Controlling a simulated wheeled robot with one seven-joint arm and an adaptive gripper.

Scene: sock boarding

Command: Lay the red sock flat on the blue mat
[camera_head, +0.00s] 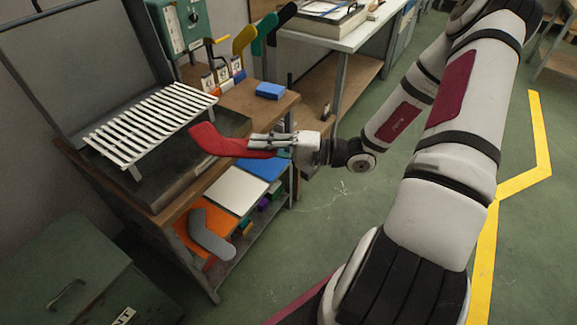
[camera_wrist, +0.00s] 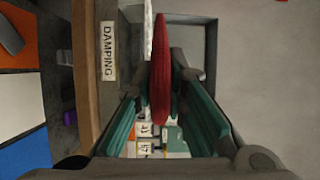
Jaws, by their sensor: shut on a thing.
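The red sock (camera_head: 213,143) is in my gripper (camera_head: 268,143), its bent end reaching out to the left in the head view. In the wrist view the red sock (camera_wrist: 161,65) shows nearly edge-on between the teal fingers of my gripper (camera_wrist: 160,100). The gripper is shut on it and holds it above the shelf of mats. The blue mat (camera_head: 263,168) lies on that shelf, below the gripper in the head view, partly covered by the bench edge. It also shows in the wrist view (camera_wrist: 27,157), at the lower left. No sock is seen on its visible part.
A white mat (camera_head: 236,191) lies beside the blue one, then an orange mat (camera_head: 185,228) bearing a grey sock (camera_head: 210,237). A slatted white rack (camera_head: 150,125) stands over a dark basin. A blue block (camera_head: 270,91) sits on the bench. The wrist view shows a DAMPING label (camera_wrist: 108,52).

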